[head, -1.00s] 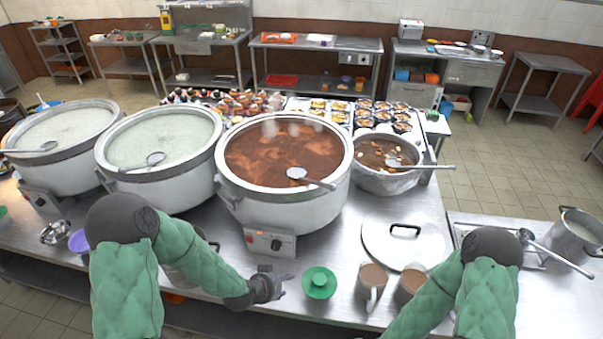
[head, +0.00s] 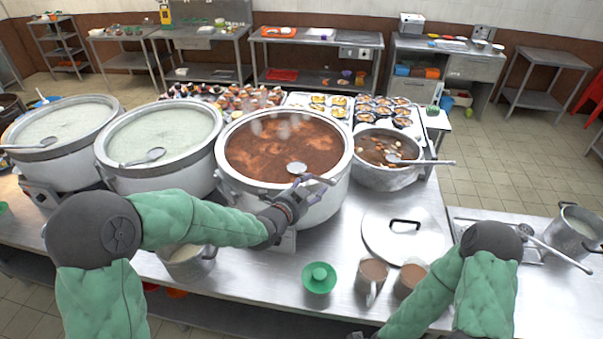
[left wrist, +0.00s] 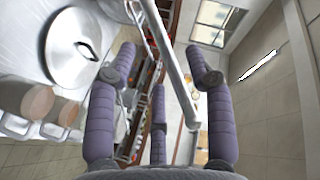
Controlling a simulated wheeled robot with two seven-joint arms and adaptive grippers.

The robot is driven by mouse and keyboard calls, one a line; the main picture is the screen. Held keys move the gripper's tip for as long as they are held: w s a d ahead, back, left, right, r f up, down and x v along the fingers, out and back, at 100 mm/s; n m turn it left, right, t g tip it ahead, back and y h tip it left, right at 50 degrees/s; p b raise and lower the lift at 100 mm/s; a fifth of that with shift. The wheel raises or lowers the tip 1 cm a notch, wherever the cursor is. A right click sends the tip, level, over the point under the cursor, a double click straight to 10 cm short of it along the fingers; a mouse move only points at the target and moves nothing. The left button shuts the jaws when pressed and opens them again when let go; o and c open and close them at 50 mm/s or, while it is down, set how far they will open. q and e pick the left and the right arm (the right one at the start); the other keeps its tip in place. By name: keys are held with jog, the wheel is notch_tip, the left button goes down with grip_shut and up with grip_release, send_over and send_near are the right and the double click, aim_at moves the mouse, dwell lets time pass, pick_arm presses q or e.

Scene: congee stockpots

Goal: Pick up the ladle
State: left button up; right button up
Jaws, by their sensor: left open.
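A metal ladle (head: 297,168) rests over the front rim of the pot of red-brown congee (head: 285,150). Its bowl shows at the rim; its handle is largely hidden by my left gripper (head: 312,186). That gripper is open, with its fingers spread at the pot's front right rim. In the left wrist view the grey ladle handle (left wrist: 172,62) runs between the spread purple fingers of my left gripper (left wrist: 160,85). I cannot tell whether they touch it. My right arm runs out of the bottom edge of the head view, its gripper out of sight.
Other ladles lie on the white congee pots (head: 160,135) and the smaller soup pot (head: 385,172). A pot (head: 575,232) stands far right.

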aim_at(321, 180)
pick_arm(q)
jog(key=shift+x, duration=3.1)
grip_shut()
